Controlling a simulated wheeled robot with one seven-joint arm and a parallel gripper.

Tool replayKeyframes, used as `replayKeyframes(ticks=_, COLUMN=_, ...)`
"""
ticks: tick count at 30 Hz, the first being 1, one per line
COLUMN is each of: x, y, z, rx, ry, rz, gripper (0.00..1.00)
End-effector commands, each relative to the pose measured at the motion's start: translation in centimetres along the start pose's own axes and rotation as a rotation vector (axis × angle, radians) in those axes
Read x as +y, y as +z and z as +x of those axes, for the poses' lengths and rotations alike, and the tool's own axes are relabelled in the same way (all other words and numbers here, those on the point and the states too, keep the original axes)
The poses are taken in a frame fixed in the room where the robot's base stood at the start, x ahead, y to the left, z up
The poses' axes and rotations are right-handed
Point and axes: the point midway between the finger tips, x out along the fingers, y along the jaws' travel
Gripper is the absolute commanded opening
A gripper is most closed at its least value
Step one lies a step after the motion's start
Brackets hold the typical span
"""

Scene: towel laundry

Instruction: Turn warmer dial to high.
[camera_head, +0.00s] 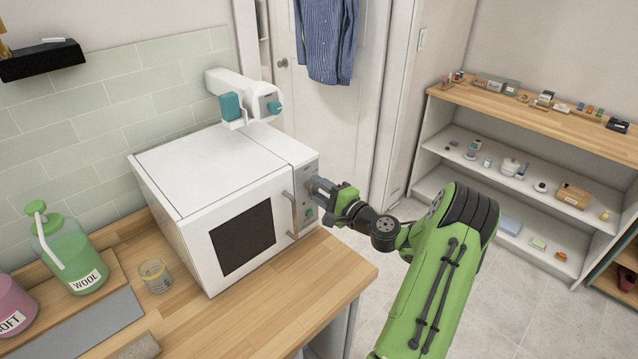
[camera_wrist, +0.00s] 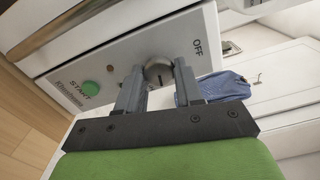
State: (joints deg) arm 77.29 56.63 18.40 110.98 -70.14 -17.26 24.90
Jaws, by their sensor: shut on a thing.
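The towel warmer (camera_head: 215,205) is a white box with a dark window, standing on the wooden counter. Its control panel (camera_head: 305,190) is the narrow front strip on the right, and my gripper (camera_head: 315,188) is at it. In the wrist view the round grey dial (camera_wrist: 158,73) sits between the two fingers of my gripper (camera_wrist: 160,85), which are shut on it. A dark mark shows on the dial's face. "OFF" is printed on the panel near the dial. The green START button (camera_wrist: 90,88) is to the left. Other dial markings are partly hidden by the fingers.
The warmer's bar handle (camera_head: 291,213) is just left of the panel. A green WOOL bottle (camera_head: 70,255) and a small jar (camera_head: 155,275) are on the counter. A shelf (camera_head: 520,130) stands at the right.

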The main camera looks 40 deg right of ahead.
Motion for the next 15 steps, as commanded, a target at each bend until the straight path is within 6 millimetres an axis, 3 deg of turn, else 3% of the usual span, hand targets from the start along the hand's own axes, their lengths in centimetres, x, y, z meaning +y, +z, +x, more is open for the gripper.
replayKeyframes(ticks=15, x=0.09, y=-0.06, z=-0.05, rx=0.003, ry=0.003, rz=0.304, gripper=0.05)
